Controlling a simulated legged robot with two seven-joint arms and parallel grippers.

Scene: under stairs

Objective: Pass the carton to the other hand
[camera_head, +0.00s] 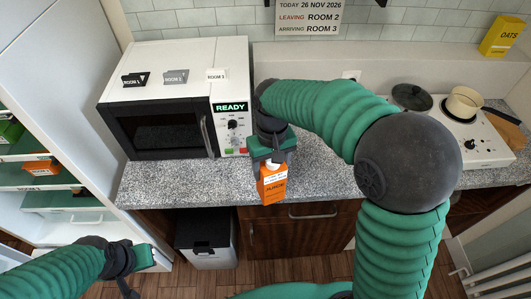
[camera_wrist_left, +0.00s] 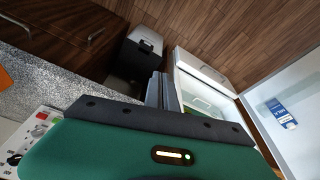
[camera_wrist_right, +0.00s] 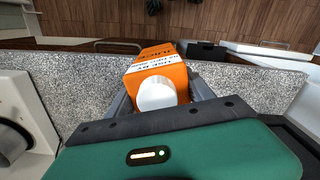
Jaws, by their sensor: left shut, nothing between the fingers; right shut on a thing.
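The orange carton (camera_head: 272,186) with a white cap hangs from my right gripper (camera_head: 271,158), in front of the counter edge. In the right wrist view the carton (camera_wrist_right: 158,72) sits between the fingers, cap toward the camera, and my right gripper (camera_wrist_right: 163,92) is shut on it. My left gripper (camera_head: 130,285) is low at the left in the head view, well apart from the carton. In the left wrist view my left gripper (camera_wrist_left: 161,90) has its fingers together with nothing between them. A sliver of orange (camera_wrist_left: 5,80) shows at that view's left edge.
A microwave (camera_head: 160,100) reading READY stands on the speckled counter (camera_head: 170,185), with small room signs on top. A grey-white bin (camera_head: 207,240) stands below. An open fridge (camera_head: 60,215) is at left. A hob with pots (camera_head: 450,130) and a yellow oats box (camera_head: 503,36) are at right.

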